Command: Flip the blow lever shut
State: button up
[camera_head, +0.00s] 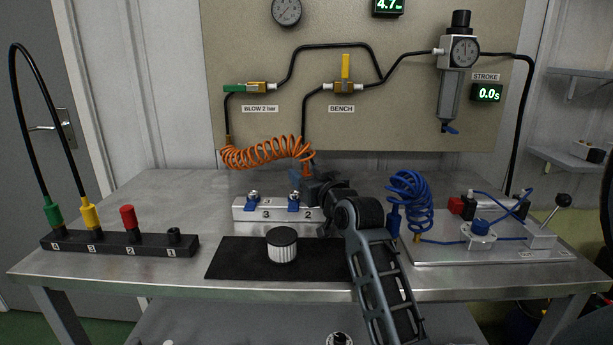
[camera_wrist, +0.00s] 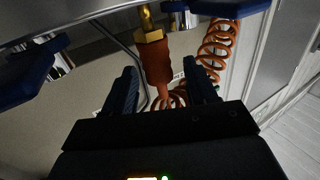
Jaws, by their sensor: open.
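The blow valve on the wall board has a green lever (camera_head: 235,88), lying level and pointing left, in line with its brass body. The label BLOW 2 bar (camera_head: 259,109) is just below it. My gripper (camera_head: 303,179) is low over the bench, below and right of that lever and well apart from it. In the wrist view my gripper (camera_wrist: 160,70) is open, with an orange fitting with a brass end (camera_wrist: 156,58) showing between its fingers. I cannot tell whether they touch it. The green lever is not seen in the wrist view.
The bench valve's yellow lever (camera_head: 345,66) stands upright. An orange coiled hose (camera_head: 266,154) hangs below the blow valve, close to my gripper. A numbered block with blue levers (camera_head: 265,214), a black mat (camera_head: 232,262) and a ribbed white cylinder (camera_head: 282,249) are near my arm.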

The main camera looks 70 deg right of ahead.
jog(key=v, duration=0.7)
notch_tip(320, 180, up, 8)
jog(key=p, duration=0.1)
